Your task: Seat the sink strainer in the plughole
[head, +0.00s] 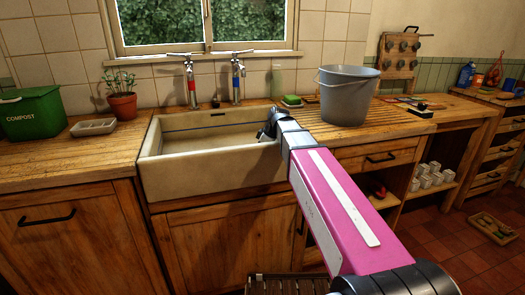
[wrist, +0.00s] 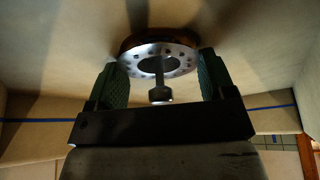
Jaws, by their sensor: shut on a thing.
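The sink strainer (wrist: 185,66) is a metal disc with a ring of holes, a dark centre and a knobbed stem pointing toward the wrist camera. My gripper (wrist: 165,75) has its green-padded fingers on either side of the disc, shut on its rim. A brown ring shows just behind the strainer against the pale sink floor; it looks like the plughole's edge, but the strainer covers most of it. I cannot tell if they touch. In the head view my gripper (head: 268,132) is at the right end of the pale sink (head: 215,178), and the strainer is hidden.
Two taps, one red-banded (head: 192,92) and one blue-banded (head: 237,92), stand behind the sink. A grey bucket (head: 346,98) is on the right worktop beside my arm. A green soap block (head: 291,100) lies nearby. A plant pot (head: 122,107) and white dish (head: 93,127) stand left.

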